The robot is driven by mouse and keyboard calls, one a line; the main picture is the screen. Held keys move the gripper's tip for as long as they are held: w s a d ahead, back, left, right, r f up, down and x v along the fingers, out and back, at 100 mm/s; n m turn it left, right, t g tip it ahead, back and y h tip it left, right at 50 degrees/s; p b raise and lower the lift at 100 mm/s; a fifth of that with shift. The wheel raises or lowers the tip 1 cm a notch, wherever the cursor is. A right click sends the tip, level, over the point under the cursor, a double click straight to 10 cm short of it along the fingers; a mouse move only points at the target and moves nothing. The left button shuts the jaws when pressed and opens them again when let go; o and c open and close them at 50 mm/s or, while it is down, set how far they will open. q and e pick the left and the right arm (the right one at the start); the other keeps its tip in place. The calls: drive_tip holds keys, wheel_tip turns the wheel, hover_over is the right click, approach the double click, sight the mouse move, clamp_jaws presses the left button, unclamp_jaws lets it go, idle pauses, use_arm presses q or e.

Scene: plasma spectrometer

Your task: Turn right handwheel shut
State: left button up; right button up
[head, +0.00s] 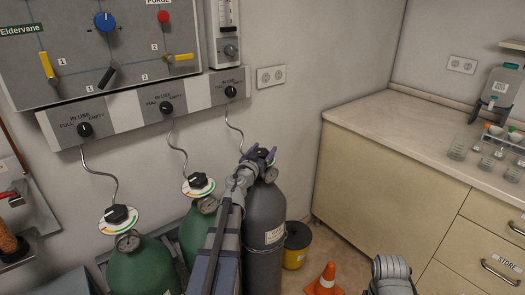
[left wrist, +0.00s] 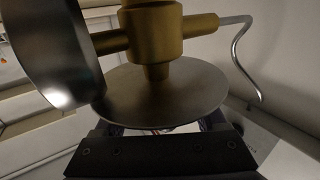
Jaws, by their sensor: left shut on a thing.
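The right handwheel sits on top of the dark grey cylinder (head: 265,222), the rightmost of the three. In the head view my left gripper (head: 259,156) is at this handwheel from above and mostly hides it. My left gripper is shut on the handwheel. In the left wrist view a round grey disc (left wrist: 160,97) and the brass valve body (left wrist: 154,35) fill the middle. The disc hides most of the fingers and the grip itself. My right gripper is not in view; only part of my right arm shows at the bottom right.
Two green cylinders (head: 143,268) with black handwheels stand to the left. A pressure gauge (left wrist: 50,50) is close beside the disc. A thin bent pipe (head: 236,130) rises to the wall panel. A yellow bin (head: 297,243), an orange cone (head: 325,280) and a cabinet (head: 385,190) are at right.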

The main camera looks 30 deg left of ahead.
use_arm(q)
drive_tip(key=shift+w+m+h, duration=0.1)
drive_tip(key=shift+m+h, duration=0.2)
drive_tip(key=shift+h, duration=0.4)
drive_tip(key=o, duration=1.3)
drive_tip(key=shift+d, duration=0.1)
drive_tip(key=s, duration=0.7)
drive_tip(key=shift+s+d, duration=0.3)
drive_tip(key=shift+s, duration=0.1)
